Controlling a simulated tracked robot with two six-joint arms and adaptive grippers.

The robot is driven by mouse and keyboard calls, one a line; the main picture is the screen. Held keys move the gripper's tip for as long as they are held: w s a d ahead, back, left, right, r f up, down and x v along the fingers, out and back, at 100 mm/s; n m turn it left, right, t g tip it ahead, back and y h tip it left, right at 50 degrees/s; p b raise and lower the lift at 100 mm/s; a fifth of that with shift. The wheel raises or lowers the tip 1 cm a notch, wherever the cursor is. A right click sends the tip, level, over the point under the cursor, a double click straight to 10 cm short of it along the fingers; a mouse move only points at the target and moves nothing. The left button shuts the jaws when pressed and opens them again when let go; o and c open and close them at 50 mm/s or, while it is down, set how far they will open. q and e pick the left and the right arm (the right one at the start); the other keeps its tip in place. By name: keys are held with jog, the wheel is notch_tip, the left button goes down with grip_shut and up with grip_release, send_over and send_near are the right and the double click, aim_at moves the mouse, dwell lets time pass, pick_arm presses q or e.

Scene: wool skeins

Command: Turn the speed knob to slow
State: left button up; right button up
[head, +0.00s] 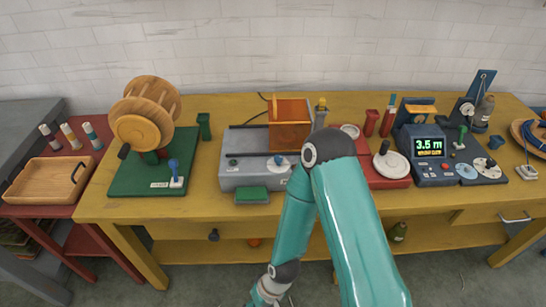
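Several round controls show, and their labels are too small to read, so I cannot tell which one is the speed knob. A white dial with a blue handle (278,161) is on the front of a grey machine (243,177). A pale blue dial (466,171) and a white dial with a dark centre (491,163) sit on a dark console (436,175). One teal arm of mine, seemingly the right, bends down in front of the bench. Its gripper fingers are out of the picture. My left gripper is not in view.
A wooden reel on a green base (122,178) stands at the left of the yellow bench (219,209). A red-based device with a white disc (393,164) is right of my arm. A wooden tray (46,181) lies at far left. My arm hides part of the bench's middle.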

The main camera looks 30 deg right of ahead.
jog(key=w+d+r+m, duration=0.1)
jog(key=w+d+r, duration=0.15)
jog(key=w, duration=1.05)
jog(key=w+d+r+m+h, duration=0.1)
jog(key=w+d+r, duration=0.1)
jog(key=w+r, duration=0.1)
jog(key=w+d+r+m+h+b, duration=0.1)
jog(key=w+d+r, duration=0.1)
jog(key=w+r, duration=0.2)
jog(key=w+d+r+m+h+b, duration=0.1)
jog(key=w+d+r, duration=0.1)
jog(key=w+r, duration=0.2)
jog(key=shift+w+r+m+h, duration=0.15)
jog(key=shift+r+m+h, duration=0.25)
jog(key=shift+r, duration=0.55)
jog(key=w+d+r+m+h, duration=0.25)
jog(key=d+r, duration=0.25)
jog(key=r, duration=0.6)
jog(key=m+h+b, duration=0.1)
jog(key=m+h, duration=0.1)
jog(key=m, duration=0.4)
send_near(278, 157)
jog(key=x, duration=0.8)
jog(key=shift+f, duration=0.4)
